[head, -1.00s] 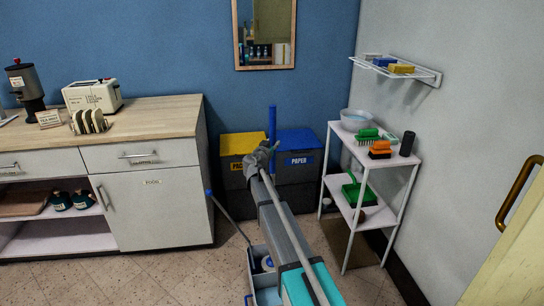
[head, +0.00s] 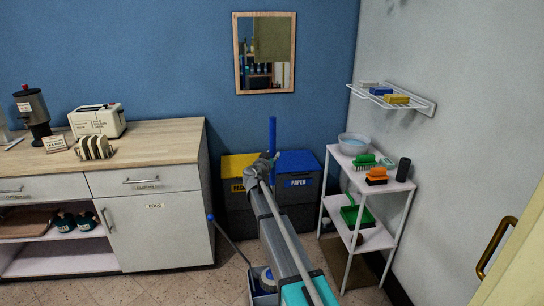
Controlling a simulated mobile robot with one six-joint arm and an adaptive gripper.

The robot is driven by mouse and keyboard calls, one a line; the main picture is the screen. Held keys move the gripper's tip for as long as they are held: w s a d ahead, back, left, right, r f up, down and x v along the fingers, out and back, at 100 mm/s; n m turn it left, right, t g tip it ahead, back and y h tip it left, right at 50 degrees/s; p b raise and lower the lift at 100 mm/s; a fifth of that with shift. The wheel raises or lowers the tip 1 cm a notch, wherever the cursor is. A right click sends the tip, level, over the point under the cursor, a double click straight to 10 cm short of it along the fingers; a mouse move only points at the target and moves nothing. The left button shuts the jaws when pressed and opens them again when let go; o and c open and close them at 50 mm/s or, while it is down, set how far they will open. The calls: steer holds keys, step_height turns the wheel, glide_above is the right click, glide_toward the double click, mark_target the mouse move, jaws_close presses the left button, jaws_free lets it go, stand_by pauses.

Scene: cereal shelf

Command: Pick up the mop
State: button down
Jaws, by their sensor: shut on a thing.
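The mop's blue handle (head: 272,138) stands upright in front of the bins in the head view. My gripper (head: 263,165) is shut on the handle, with its upper end sticking up above the jaws. My own arm hides most of the mop below the grip. A small blue and white part shows low beside my arm, in a grey-blue bucket (head: 262,297) at the bottom edge. I cannot tell whether it is the mop's head or whether it touches the bucket.
A yellow-lidded bin (head: 236,163) and a blue-lidded bin (head: 300,162) stand behind my gripper. A cabinet (head: 150,235) is to the left. A white shelf rack (head: 340,205) and a door (head: 515,262) are to the right. A blue-tipped stick (head: 228,240) leans near the cabinet.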

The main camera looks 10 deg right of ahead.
steer(key=shift+r+p, duration=0.35)
steer(key=shift+r, duration=0.45)
step_height(320, 180, up, 16)
steer(key=p, duration=1.6)
steer(key=shift+f, duration=0.1)
steer(key=shift+a, duration=0.1)
stand_by(0.9)
